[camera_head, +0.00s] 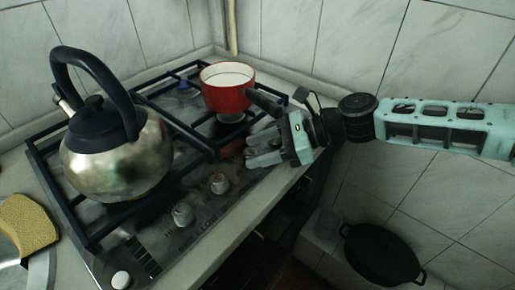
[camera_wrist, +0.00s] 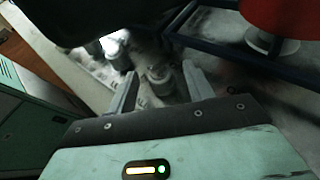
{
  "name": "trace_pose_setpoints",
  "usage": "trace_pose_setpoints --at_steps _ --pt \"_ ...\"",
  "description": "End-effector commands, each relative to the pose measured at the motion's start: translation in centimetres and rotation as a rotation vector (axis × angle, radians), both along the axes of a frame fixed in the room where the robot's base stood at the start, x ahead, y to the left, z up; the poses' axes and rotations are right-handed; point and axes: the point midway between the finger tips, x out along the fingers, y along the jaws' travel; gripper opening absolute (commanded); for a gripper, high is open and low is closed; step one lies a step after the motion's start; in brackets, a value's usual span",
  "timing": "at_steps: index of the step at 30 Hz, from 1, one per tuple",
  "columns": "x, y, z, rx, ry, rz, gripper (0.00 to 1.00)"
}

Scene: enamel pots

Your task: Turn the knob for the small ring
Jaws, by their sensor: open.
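Control knobs stand along the front right strip of the gas hob (camera_head: 150,255). A white knob (camera_head: 121,280) is nearest, then a grey knob (camera_head: 183,214) and another knob (camera_head: 219,183). Markings showing which knob serves the small ring are not readable. My gripper (camera_head: 255,148) is open over the hob's far front corner, right of these knobs. In the wrist view a knob (camera_wrist: 160,80) stands between my open fingers (camera_wrist: 160,72), with a gap on each side. A second knob (camera_wrist: 115,46) is beyond the left finger. In the head view my gripper hides that corner.
A steel kettle (camera_head: 115,160) stands on the left of the hob. A red pot (camera_head: 228,92) stands on the far grate, close to my gripper. A yellow sponge (camera_head: 28,222) lies at the left edge. A black pan (camera_head: 382,255) is low at right. Tiled walls close the back.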

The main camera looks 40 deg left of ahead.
Motion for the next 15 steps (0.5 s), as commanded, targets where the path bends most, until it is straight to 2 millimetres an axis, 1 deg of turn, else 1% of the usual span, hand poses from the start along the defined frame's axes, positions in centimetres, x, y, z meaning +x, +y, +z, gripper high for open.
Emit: trace_pose_setpoints --at_steps 5,15 --pt "2.1 -2.2 1.1 0.0 -0.003 -0.004 0.52" --pt "6.9 -7.8 4.2 -0.001 -0.004 -0.006 0.52"
